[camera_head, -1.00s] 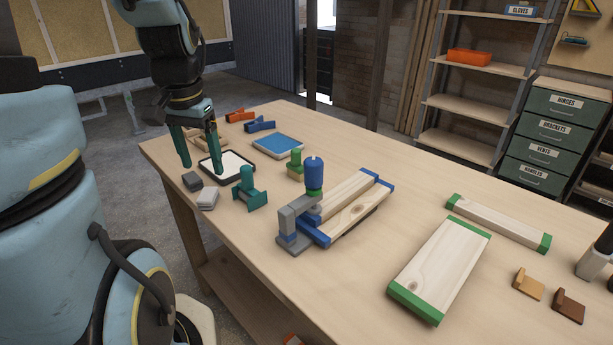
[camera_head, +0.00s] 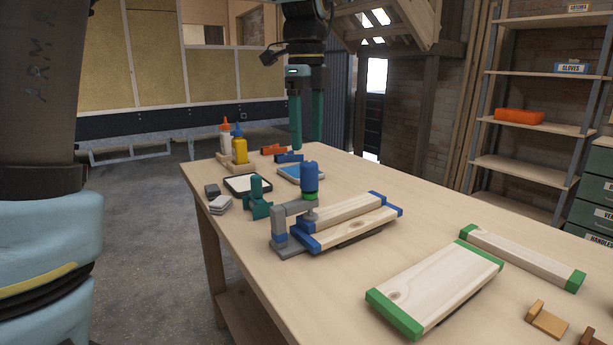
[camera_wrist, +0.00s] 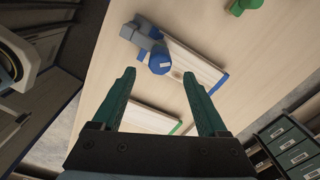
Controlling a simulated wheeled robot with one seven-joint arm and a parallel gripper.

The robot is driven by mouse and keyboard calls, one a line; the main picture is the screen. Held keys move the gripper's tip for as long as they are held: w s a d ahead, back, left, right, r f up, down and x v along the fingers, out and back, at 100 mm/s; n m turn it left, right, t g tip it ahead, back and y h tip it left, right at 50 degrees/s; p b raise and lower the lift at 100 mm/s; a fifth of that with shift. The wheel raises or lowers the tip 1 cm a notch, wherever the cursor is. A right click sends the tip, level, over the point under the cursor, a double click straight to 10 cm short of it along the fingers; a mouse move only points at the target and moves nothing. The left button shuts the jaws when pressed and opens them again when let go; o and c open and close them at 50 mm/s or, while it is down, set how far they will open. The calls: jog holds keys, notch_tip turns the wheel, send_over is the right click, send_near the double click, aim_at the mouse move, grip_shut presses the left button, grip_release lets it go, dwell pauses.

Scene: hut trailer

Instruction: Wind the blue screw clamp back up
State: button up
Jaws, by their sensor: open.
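The blue screw clamp stands on the wooden bench, with a grey frame (camera_head: 279,232) and an upright blue screw handle (camera_head: 310,179). In the wrist view the blue handle (camera_wrist: 161,62) lies beyond and between my fingers, near the board (camera_wrist: 195,66). My gripper (camera_head: 306,146) is open and empty, fingers pointing down. It hangs above and behind the clamp in the head view, apart from it. The clamp's lower end is partly hidden.
A teal clamp (camera_head: 257,199) stands left of the blue clamp. Yellow and white bottles (camera_head: 240,150) stand at the back left. Boards with green ends (camera_head: 437,284) lie at the front right.

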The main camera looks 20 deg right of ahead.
aim_at(308, 162)
notch_tip(308, 162, down, 8)
jog(key=shift+w+d+f, duration=0.1)
jog(key=shift+f, duration=0.1)
grip_shut()
dwell(0.7)
